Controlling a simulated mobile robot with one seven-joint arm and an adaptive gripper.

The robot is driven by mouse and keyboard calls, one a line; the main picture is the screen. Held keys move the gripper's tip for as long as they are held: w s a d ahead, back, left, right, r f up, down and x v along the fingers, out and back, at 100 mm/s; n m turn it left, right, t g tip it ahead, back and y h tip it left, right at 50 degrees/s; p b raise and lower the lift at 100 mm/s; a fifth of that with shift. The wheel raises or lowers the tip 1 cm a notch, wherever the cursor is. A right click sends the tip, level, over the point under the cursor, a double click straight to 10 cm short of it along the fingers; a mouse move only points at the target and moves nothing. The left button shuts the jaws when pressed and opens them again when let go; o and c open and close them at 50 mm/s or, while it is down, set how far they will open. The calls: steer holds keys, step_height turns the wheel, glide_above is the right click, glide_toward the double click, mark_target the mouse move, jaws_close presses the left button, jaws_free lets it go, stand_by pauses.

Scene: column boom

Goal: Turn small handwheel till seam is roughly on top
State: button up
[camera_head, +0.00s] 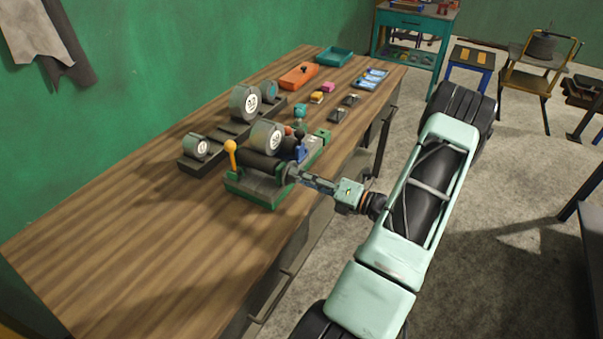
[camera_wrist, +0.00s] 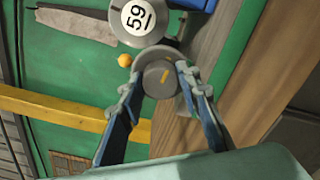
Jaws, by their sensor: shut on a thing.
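The small handwheel (camera_wrist: 158,84) is a round grey knob with a short yellow-orange mark on its face. In the wrist view the mark slants right of the face's middle. My gripper (camera_wrist: 160,78) has one finger on each side of the knob and is shut on it. In the head view my gripper (camera_head: 296,175) reaches the right end of a green-based machine (camera_head: 252,191) with a dark roller (camera_head: 262,166); my fingers mostly hide the knob there. I cannot make out a seam on the roller.
A grey numbered disc (camera_head: 267,138) sits behind the roller, with more discs on a dark rack (camera_head: 222,143). Small parts lie farther back. The wooden table's (camera_head: 120,220) near left is clear.

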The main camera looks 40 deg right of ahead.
steer(key=shift+m, duration=0.6)
steer(key=shift+p, duration=0.3)
steer(key=o, duration=1.2)
steer(key=shift+c, duration=0.2)
steer(key=v, duration=1.2)
